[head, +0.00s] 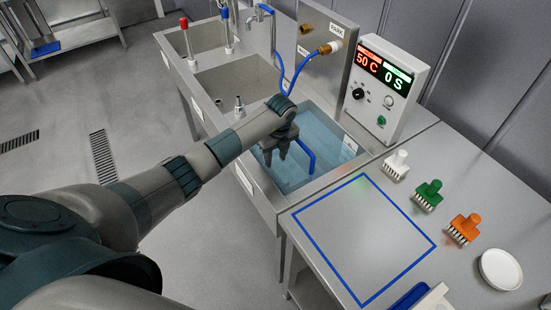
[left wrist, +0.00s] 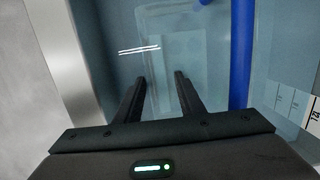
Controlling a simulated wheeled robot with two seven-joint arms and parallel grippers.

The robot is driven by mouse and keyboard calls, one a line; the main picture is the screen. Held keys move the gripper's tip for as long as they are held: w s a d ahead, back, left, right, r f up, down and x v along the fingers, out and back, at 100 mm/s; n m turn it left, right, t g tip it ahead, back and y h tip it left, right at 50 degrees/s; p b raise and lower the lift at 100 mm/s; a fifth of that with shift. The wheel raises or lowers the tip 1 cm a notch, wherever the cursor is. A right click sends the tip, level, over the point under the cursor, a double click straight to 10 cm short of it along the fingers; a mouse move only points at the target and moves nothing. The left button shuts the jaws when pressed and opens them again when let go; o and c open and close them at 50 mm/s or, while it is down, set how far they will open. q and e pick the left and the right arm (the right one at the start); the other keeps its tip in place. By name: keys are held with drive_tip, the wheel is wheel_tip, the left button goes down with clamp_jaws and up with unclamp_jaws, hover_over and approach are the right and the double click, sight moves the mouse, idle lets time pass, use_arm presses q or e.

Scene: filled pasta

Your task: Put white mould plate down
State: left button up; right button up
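My left gripper (head: 277,155) points down over the water-filled basin (head: 322,172) in the head view. In the left wrist view its two fingers (left wrist: 160,82) stand apart with nothing seen held between them. Below the fingers a pale, faint rectangular shape (left wrist: 178,50) shows through the water; I cannot tell whether it is the white mould plate. Two thin white lines show beside it. Whether the fingertips touch the water is unclear. My right gripper is not in view.
A control box (head: 384,90) reads 50 C and 0 S. The blue-outlined square (head: 365,240) on the counter is empty. White, green (head: 428,194) and orange brushes and a round white dish (head: 500,269) stand right of it.

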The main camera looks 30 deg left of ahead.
use_arm(q)
drive_tip(key=shift+r, duration=0.55)
wheel_tip(320, 180, up, 11)
drive_tip(key=d+b, duration=0.1)
drive_tip(key=b, duration=0.2)
drive_tip(key=shift+s+r, duration=0.15)
drive_tip(key=shift+s, duration=0.25)
drive_tip(key=shift+d, duration=0.15)
